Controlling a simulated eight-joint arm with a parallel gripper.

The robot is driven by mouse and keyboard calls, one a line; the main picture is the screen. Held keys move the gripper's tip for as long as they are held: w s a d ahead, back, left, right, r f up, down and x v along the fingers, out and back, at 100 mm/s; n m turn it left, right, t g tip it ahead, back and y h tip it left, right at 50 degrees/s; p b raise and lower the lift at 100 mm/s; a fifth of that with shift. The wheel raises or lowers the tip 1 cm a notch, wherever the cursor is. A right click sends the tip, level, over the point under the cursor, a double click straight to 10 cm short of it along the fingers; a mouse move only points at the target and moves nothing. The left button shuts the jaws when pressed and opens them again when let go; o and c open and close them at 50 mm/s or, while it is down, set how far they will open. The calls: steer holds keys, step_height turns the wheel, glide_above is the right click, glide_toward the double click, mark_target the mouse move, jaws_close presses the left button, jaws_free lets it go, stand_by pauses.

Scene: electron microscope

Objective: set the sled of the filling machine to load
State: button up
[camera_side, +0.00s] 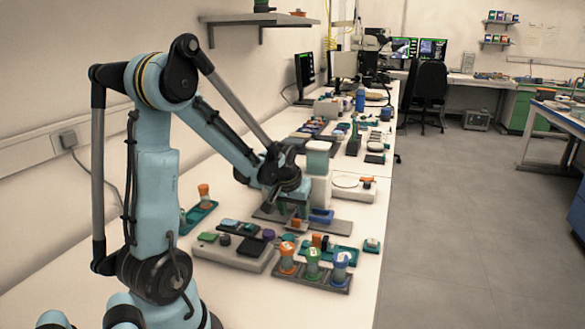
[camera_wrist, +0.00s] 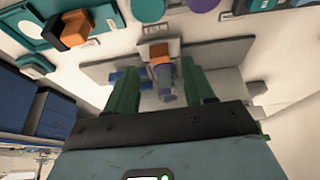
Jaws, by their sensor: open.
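The filling machine (camera_side: 317,165) is a white column-like unit beside my gripper in the side view. A long grey rail (camera_wrist: 210,50) runs across the wrist view. An orange block (camera_wrist: 159,53) sits at the middle of the rail on a small light piece, seemingly the sled; a grey-purple part extends from it towards my gripper. The orange block shows beside my fingers in the side view (camera_side: 296,223). My gripper (camera_wrist: 163,76) is open, its two green fingers on either side of the grey-purple part, with gaps visible. I cannot read the sled's position labels.
A blue piece (camera_side: 321,216) lies right of my gripper. In front stand a rack with orange, green and blue-capped vials (camera_side: 312,265) and a grey tray with coloured pieces (camera_side: 235,250). A teal tray (camera_side: 328,250) lies close by. The bench edge is on the right.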

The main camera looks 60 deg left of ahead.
mark_target(296, 219)
steer(key=shift+x, duration=1.85)
jaws_close()
